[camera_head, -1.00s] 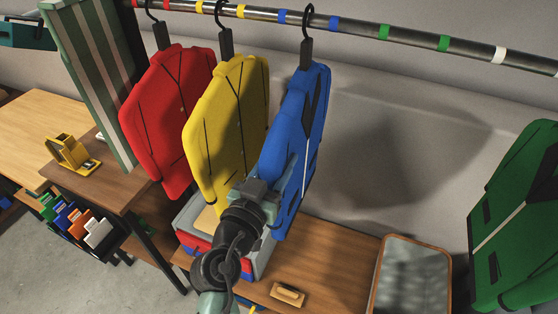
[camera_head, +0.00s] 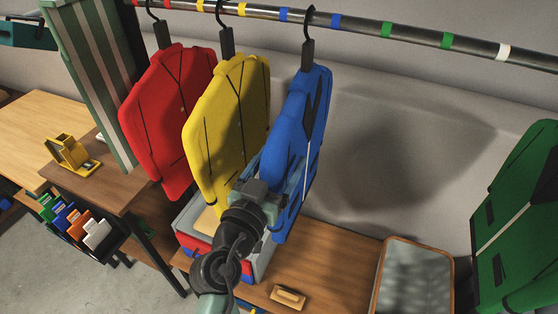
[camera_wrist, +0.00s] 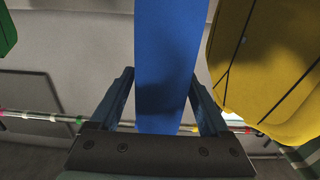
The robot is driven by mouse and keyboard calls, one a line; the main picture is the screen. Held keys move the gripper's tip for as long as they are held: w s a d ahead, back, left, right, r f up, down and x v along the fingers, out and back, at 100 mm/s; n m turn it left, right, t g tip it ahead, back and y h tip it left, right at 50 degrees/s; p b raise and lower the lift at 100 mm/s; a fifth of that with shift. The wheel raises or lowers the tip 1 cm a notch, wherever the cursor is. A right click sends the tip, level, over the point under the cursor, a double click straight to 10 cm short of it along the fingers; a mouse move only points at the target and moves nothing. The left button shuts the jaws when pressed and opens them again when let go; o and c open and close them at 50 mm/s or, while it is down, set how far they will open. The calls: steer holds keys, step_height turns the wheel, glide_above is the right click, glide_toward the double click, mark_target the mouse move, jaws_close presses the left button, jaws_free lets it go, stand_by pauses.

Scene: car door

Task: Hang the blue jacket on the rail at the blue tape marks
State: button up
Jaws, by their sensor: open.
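The blue jacket (camera_head: 297,140) hangs upright from a dark hanger, with its black hook (camera_head: 309,22) over the metal rail (camera_head: 362,24). The hook sits between two blue tape marks, the left one (camera_head: 285,14) and the right one (camera_head: 335,21). My gripper (camera_wrist: 160,76) is open. In the wrist view its fingers stand on either side of the blue jacket (camera_wrist: 167,60), with gaps visible beside it. In the head view my gripper (camera_head: 268,182) is at the jacket's lower left side, and its fingertips are partly hidden.
A yellow jacket (camera_head: 228,120) hangs close on the left, near my gripper, and a red jacket (camera_head: 165,120) beyond it. A green jacket (camera_head: 515,225) is at the far right. Below are a bench (camera_head: 330,275), a crate (camera_head: 265,262) and a framed panel (camera_head: 415,275). Rail right of the blue jacket is free.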

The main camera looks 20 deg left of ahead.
steer(key=shift+s+f, duration=0.2)
steer(key=shift+s, duration=0.05)
steer(key=s+b, duration=0.4)
steer(key=s, duration=0.8)
steer(key=w+d+r+t, duration=0.1)
steer(key=w+d+r, duration=0.15)
steer(key=r, duration=0.55)
steer(key=w+d+r+m+t, duration=0.1)
steer(key=w+d+r+t, duration=0.1)
steer(key=d+r, duration=0.35)
steer(key=w+d+r+t, duration=0.1)
steer(key=w+d+r, duration=0.1)
steer(key=r, duration=0.7)
steer(key=s+d+r+t, duration=0.2)
steer(key=s+d+r, duration=0.1)
steer(key=r, duration=0.5)
steer(key=s+d+r+n+t, duration=0.1)
steer(key=s+d+r+t, duration=0.2)
steer(key=r, duration=0.6)
steer(key=shift+s+d, duration=0.5)
steer(key=shift+s, duration=0.3)
